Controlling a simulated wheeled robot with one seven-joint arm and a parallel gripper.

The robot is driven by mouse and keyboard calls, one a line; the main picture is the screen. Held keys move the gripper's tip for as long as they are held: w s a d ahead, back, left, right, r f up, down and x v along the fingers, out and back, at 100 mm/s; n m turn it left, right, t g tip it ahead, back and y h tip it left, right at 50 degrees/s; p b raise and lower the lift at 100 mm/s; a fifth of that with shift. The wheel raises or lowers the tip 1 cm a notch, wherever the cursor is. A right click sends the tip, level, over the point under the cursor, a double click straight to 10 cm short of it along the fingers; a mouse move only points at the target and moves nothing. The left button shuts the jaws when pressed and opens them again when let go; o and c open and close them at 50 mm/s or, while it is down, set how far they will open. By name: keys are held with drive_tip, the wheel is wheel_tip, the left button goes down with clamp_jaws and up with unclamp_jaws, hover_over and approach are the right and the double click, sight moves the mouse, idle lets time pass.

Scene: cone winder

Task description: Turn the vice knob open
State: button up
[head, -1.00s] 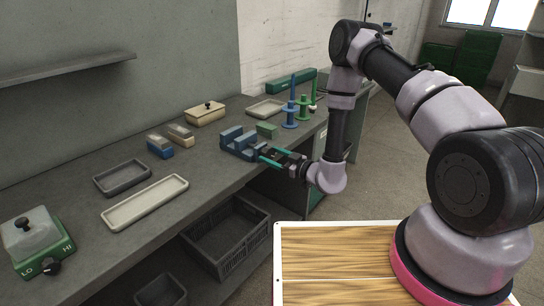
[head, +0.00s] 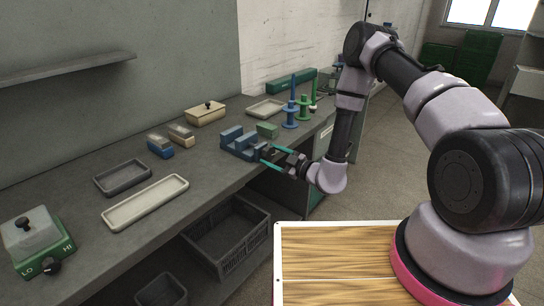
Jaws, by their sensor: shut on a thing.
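The blue vice (head: 240,143) stands on the grey bench near its front edge, in the middle of the head view. My gripper (head: 271,154) reaches in from the right at the front of the vice. Its teal fingers are shut on the vice knob, which is small and mostly hidden between them. How far the vice jaws stand apart is too small to tell.
A green block (head: 267,130) sits right behind the vice. Blue and green spindles (head: 290,115) stand farther back to the right. A beige tray (head: 146,202) and a grey tray (head: 122,178) lie to the left. A dark crate (head: 226,238) is below the bench.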

drive_tip(key=shift+f+n, duration=0.1)
drive_tip(key=shift+n, duration=0.5)
drive_tip(key=o, duration=1.3)
drive_tip(key=v, duration=1.1)
